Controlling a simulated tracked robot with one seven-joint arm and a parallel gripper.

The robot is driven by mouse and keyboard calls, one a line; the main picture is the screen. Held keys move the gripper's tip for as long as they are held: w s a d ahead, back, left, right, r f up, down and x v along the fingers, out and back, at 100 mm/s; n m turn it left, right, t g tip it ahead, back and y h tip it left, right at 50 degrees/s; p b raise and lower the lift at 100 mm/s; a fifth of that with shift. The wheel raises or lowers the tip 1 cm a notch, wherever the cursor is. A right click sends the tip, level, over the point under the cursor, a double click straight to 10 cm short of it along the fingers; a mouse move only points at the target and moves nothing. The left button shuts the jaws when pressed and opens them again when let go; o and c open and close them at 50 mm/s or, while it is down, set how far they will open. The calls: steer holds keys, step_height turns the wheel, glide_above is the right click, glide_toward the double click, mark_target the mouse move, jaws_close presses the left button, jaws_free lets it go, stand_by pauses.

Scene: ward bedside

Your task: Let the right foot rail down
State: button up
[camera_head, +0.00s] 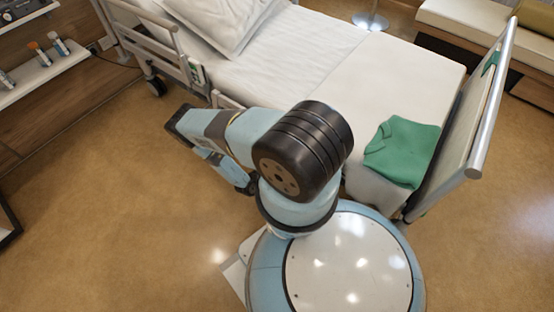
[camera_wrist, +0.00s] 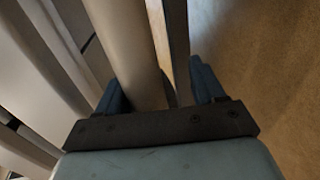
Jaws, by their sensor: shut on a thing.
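The bed (camera_head: 330,45) lies across the head view, with its near side behind my arm. A short piece of the foot rail (camera_head: 228,101) shows at the near edge of the mattress; my arm hides most of the rest. In the wrist view, the pale rail bar (camera_wrist: 125,45) runs between the two blue fingers of my gripper (camera_wrist: 162,90), with a thinner dark bar beside it. My gripper is shut on the rail. In the head view the fingertips are hidden, so the grip shows only in the wrist view.
The head-end rail (camera_head: 150,40) stands up at the upper left, with a control panel on it. The footboard (camera_head: 482,110) rises at the right. A green folded cloth (camera_head: 402,150) lies on the bed's foot end. A shelf with bottles (camera_head: 40,75) is at the left. Floor (camera_head: 120,200) left of me is clear.

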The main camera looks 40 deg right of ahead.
steer(key=v, duration=1)
steer(key=shift+a, duration=0.4)
steer(key=shift+o, duration=0.9)
steer(key=shift+s+a, duration=0.2)
steer(key=shift+a, duration=0.3)
steer(key=shift+c, duration=0.2)
